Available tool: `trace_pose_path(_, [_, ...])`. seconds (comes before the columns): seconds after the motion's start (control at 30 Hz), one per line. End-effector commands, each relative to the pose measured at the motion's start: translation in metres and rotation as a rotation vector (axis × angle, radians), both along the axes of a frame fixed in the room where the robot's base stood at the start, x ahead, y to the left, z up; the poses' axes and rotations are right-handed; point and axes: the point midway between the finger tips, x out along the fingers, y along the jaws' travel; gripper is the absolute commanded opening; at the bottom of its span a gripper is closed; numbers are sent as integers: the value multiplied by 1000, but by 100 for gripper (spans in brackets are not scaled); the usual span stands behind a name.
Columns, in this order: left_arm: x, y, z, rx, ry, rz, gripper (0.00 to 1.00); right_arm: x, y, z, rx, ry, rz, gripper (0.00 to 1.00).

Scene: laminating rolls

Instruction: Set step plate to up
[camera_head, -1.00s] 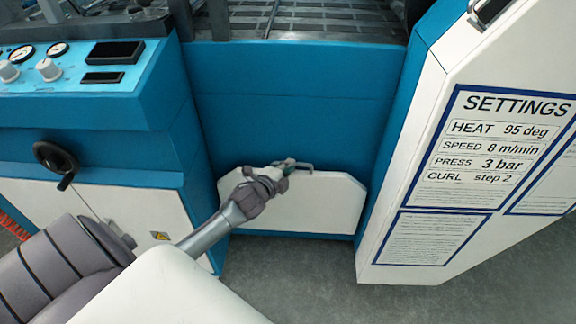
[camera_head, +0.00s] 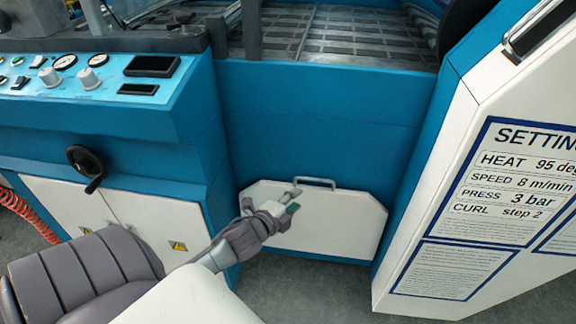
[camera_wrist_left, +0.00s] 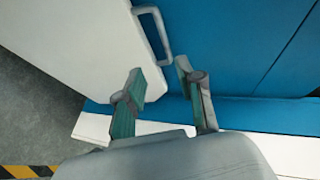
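The step plate (camera_head: 335,222) is a white panel with cut upper corners, upright against the blue machine front in the head view. A grey bar handle (camera_head: 316,182) sits at its top edge. In the left wrist view the plate (camera_wrist_left: 75,40) fills the upper left, with its handle (camera_wrist_left: 152,35) ahead of the fingers. My left gripper (camera_head: 294,200) is in front of the plate, just below and left of the handle. In the wrist view its fingers (camera_wrist_left: 157,88) are apart with nothing between them, and the handle is beyond their tips. My right gripper is not in view.
A control panel (camera_head: 85,85) with knobs and a handwheel (camera_head: 87,168) are at the left. A white cabinet with a settings sign (camera_head: 500,185) stands at the right. Grey floor (camera_head: 300,290) lies below the plate.

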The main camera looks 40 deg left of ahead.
Motion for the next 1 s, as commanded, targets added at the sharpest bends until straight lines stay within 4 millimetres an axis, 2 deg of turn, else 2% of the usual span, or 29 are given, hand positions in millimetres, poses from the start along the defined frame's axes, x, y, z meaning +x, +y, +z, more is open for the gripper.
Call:
trace_pose_path(0.1, [-18, -2, 4, -2, 3, 0, 37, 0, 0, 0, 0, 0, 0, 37])
trace_pose_path(0.23, [-27, -3, 8, -1, 1, 1, 37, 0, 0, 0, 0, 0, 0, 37])
trace_pose_path(0.83, [-29, -3, 9, -2, 1, 1, 37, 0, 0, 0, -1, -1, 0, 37])
trace_pose_path(0.93, [-33, -6, 1, -45, 26, 28, 37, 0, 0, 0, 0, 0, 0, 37])
trace_pose_path(1.0, [-44, -14, -15, -140, 85, 88, 37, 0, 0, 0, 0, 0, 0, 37])
